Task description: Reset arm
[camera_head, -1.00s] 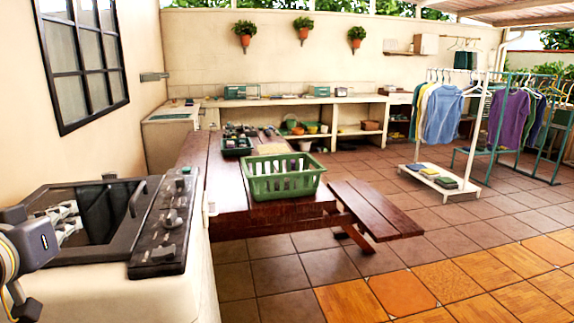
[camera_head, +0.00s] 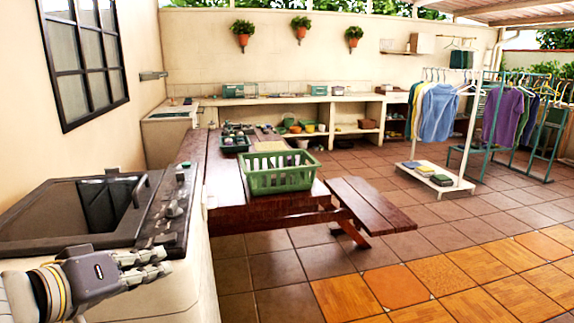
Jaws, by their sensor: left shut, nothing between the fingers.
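My left gripper (camera_head: 158,264) is at the lower left, in front of the washing machine's control panel edge. It is grey with light fingers pointing right. The fingers are together with nothing between them. The bottom of the tub is hidden. My right gripper does not show.
A green basket (camera_head: 280,176) stands on the brown wooden table (camera_head: 225,190). A wooden bench (camera_head: 370,205) is to its right. A clothes rack (camera_head: 448,150) with garments stands farther right. The tiled floor in front is clear.

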